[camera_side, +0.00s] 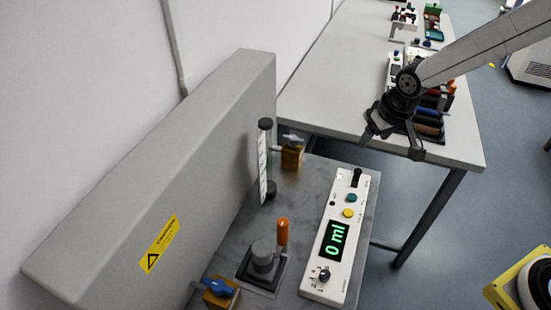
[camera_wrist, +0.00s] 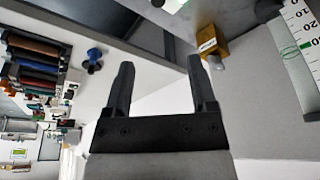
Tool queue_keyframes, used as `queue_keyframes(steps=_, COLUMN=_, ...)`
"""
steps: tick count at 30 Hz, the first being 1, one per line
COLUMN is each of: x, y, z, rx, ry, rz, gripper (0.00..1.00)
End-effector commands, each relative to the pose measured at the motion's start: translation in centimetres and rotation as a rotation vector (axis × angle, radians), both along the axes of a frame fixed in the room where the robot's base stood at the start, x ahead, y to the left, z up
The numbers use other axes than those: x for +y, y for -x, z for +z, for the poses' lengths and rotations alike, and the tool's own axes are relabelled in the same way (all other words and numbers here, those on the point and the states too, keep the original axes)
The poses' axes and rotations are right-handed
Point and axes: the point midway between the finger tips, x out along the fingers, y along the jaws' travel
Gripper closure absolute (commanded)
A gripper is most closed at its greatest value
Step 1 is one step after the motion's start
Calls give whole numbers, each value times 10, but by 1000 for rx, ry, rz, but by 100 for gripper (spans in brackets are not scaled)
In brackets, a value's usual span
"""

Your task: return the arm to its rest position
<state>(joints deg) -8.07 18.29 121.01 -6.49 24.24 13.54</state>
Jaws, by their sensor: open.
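My gripper (camera_side: 391,147) hangs in the upper right of the side view, at the end of my arm, which comes in from the right edge. Its two dark fingers are spread apart and point downward. It appears in front of the near part of the white table (camera_side: 335,75), but its height above it is hard to tell. In the wrist view my gripper (camera_wrist: 160,66) is open, with nothing between its fingers. My arm's base is not in view.
A control box (camera_side: 338,240) reading "0 ml" stands on the grey bench, beside an orange-handled part (camera_side: 282,232) and a clear graduated column (camera_side: 264,160). A tall grey panel (camera_side: 150,190) rises at left. Coloured rolls (camera_wrist: 35,62) in a dark rack show in the wrist view.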

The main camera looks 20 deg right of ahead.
Motion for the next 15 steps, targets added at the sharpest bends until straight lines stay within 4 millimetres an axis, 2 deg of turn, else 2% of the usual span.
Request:
queue_keyframes(steps=1, x=-9, y=15, z=2, rx=6, ry=-1, rz=-4, gripper=27)
queue_keyframes(steps=9, x=-39, y=92, z=-1, rx=41, ry=-4, rz=-2, gripper=27)
queue_keyframes(steps=15, x=-49, y=129, z=-6, rx=57, ry=-5, rz=-1, gripper=27)
